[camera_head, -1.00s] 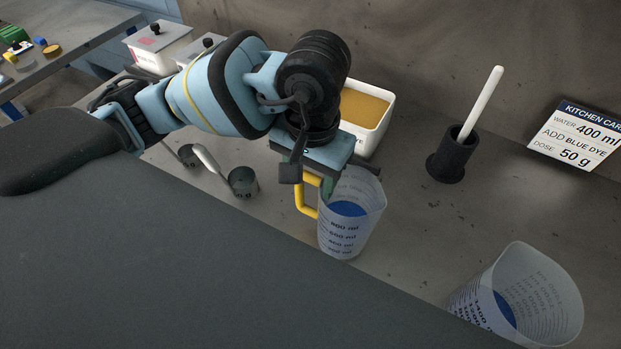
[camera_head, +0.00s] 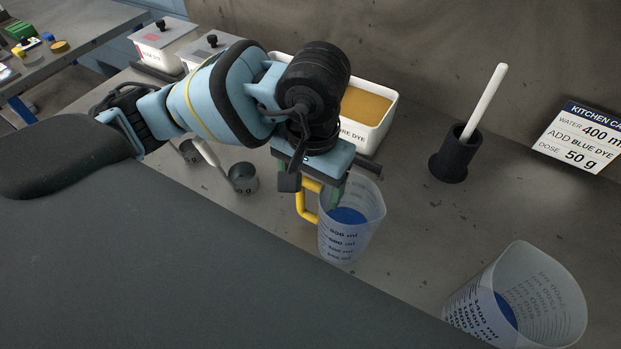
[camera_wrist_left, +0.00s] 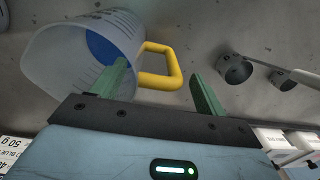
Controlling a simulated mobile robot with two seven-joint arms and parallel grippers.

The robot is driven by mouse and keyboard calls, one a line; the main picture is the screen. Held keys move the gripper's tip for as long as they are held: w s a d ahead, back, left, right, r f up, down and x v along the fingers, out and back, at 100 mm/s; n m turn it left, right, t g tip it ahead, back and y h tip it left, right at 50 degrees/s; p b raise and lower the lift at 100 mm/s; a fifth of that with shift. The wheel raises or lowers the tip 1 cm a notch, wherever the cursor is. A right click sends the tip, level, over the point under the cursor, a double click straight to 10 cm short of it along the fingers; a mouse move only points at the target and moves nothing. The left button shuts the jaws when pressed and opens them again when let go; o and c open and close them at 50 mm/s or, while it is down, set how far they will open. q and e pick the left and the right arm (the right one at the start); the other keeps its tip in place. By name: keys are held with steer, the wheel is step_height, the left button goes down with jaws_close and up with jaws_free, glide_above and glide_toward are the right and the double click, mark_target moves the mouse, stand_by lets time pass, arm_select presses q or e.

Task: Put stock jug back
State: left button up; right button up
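A translucent measuring jug (camera_head: 350,232) with a yellow handle (camera_head: 304,203) and blue liquid inside stands on the grey bench in the middle of the head view. It also shows at the upper left of the left wrist view (camera_wrist_left: 80,62). My left gripper (camera_wrist_left: 158,88) is at this jug, with its two green fingers wide apart. The yellow handle (camera_wrist_left: 162,68) lies between the fingers, with a gap on the right finger's side. The left finger overlaps the jug wall in the picture; I cannot tell if they touch. My right gripper is out of view.
A larger jug (camera_head: 545,300) with blue liquid stands at the lower right. A black holder (camera_head: 453,158) with a white rod, a dye tub (camera_head: 368,107), small black cups (camera_head: 243,178) and a recipe card (camera_head: 582,136) are around. Bench between the jugs is clear.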

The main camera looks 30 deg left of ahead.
arm_select(q)
steer(key=shift+r, duration=0.6)
step_height(320, 180, up, 11)
steer(key=p, duration=0.1)
steer(key=shift+d, duration=0.2)
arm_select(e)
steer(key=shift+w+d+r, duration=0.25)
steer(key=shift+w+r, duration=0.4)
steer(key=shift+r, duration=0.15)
